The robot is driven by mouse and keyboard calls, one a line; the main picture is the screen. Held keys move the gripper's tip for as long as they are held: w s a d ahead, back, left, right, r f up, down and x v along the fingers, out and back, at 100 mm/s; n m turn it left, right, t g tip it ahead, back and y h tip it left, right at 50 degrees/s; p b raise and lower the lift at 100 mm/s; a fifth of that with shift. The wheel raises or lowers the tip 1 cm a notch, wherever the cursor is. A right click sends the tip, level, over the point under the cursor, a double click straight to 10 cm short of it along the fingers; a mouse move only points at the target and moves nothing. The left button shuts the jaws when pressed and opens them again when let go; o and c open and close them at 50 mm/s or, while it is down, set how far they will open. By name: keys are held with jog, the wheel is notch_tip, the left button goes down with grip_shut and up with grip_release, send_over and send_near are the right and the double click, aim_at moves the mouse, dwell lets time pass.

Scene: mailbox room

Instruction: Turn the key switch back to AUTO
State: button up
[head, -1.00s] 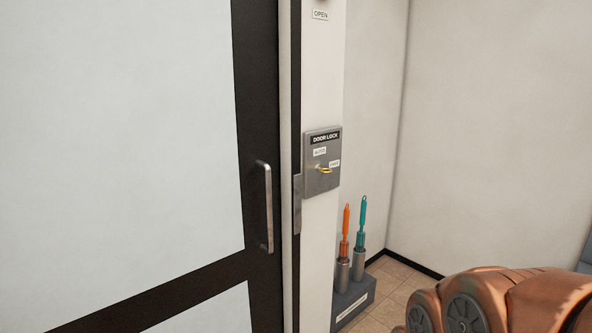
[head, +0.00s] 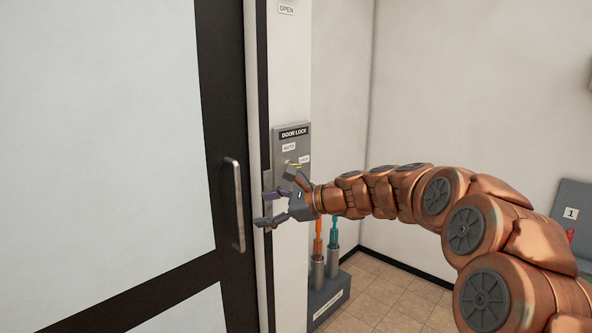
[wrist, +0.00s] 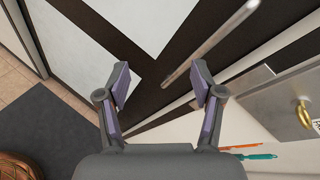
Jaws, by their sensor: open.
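The grey DOOR LOCK panel (head: 281,140) is on the white door post in the head view, with a label reading AUTO at upper left and a small, hard-to-read label to its right. The yellow key (head: 296,165) shows just above my gripper, which partly hides it; its exact angle is hard to tell. My gripper (head: 266,208) is open and empty, in front of the panel's lower part and the post. In the wrist view, my gripper (wrist: 161,77) has its fingers apart with nothing between them. The brass key (wrist: 304,113) and panel (wrist: 268,102) are to their right.
The door's metal handle (head: 235,205) is left of my gripper and also crosses the upper wrist view (wrist: 210,43). An orange-handled tool (head: 318,240) and a teal-handled tool (head: 334,235) stand in a grey holder (head: 330,300) below. An OPEN label (head: 287,9) is higher up.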

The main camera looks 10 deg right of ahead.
jog(key=w+d+r+m+t, duration=0.2)
jog(key=w+d+m+t, duration=0.15)
jog(key=w+d, duration=0.35)
jog(key=m+t+h, duration=0.1)
jog(key=m+t, duration=0.2)
jog(key=m, duration=0.4)
send_near(296, 165)
jog(key=x, duration=0.2)
jog(key=shift+p+x, duration=0.55)
jog(key=shift+x, duration=3.45)
jog(key=shift+f, duration=0.2)
jog(key=shift+c, duration=0.3)
jog(key=c, duration=1.1)
jog(key=shift+n, duration=0.25)
